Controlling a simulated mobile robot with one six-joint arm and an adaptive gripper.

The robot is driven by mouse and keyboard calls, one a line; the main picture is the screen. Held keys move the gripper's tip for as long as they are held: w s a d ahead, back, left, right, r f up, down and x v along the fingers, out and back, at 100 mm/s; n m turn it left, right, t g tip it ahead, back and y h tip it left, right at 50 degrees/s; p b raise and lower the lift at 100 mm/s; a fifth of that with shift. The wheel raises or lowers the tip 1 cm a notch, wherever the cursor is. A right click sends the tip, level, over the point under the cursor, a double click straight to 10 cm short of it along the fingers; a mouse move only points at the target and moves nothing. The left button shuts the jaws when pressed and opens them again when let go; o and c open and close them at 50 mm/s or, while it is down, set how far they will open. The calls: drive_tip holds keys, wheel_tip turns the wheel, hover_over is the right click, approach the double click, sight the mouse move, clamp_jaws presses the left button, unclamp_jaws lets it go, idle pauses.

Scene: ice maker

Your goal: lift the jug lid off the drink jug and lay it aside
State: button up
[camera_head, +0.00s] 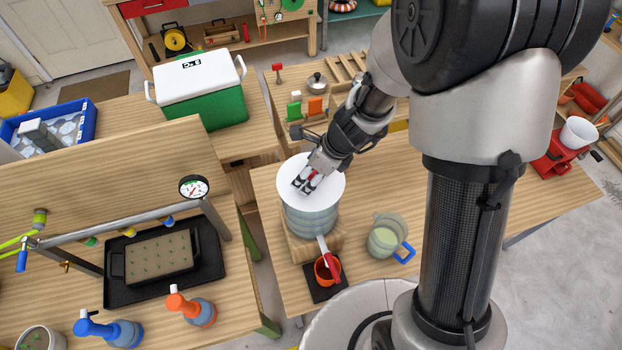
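The drink jug (311,221) is a grey-blue ribbed container standing upright on a wooden block, with a red tap low on its front. The round white jug lid (327,188) sits on top of it, looking level. My gripper (304,185) reaches down from the upper right, its fingertips over the middle of the lid. A bit of red shows by the fingers; I cannot tell whether it is a lid knob. The fingers hide the lid's centre, so whether they grip anything is unclear.
An orange cup (326,268) stands on a dark mat under the tap. A clear pitcher with a blue handle (386,237) stands to the right. The table (420,190) has bare wood right of the jug. A green-and-white cooler (200,92) stands behind left.

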drive_tip(key=shift+s+d+f, duration=0.1)
drive_tip(key=shift+s+f, duration=0.15)
drive_tip(key=shift+s, duration=0.05)
drive_tip(key=c, duration=0.5)
drive_tip(key=shift+s, duration=0.1)
drive_tip(key=shift+c, duration=0.9)
drive_tip(key=shift+w+r+p, duration=0.2)
drive_tip(key=shift+r+p, duration=0.15)
drive_tip(key=shift+r, duration=0.25)
clamp_jaws()
wheel_tip(320, 180, up, 19)
drive_tip(key=p, duration=0.7)
drive_tip(key=shift+w, duration=0.3)
drive_tip(key=shift+o, duration=0.6)
unclamp_jaws()
clamp_jaws()
